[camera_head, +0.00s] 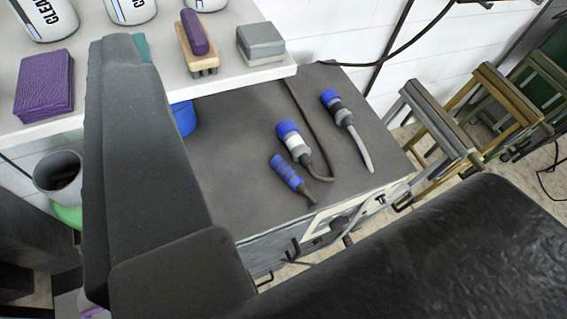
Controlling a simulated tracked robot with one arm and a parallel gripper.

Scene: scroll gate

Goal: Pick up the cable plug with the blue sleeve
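A plug (292,141) with a blue sleeve, a white band and a grey end lies on the dark bench top. A dark cable runs from its lower end and curves back up the bench. A second blue-ended piece (337,106) with a dark band and a pale grey curved end lies to its right. A ribbed blue handle (286,172) lies just below the plug. A large dark part of my gripper (147,150) fills the left foreground, apart from all of these.
A large black surface (430,260) covers the lower right. Bare bench lies left of the plug.

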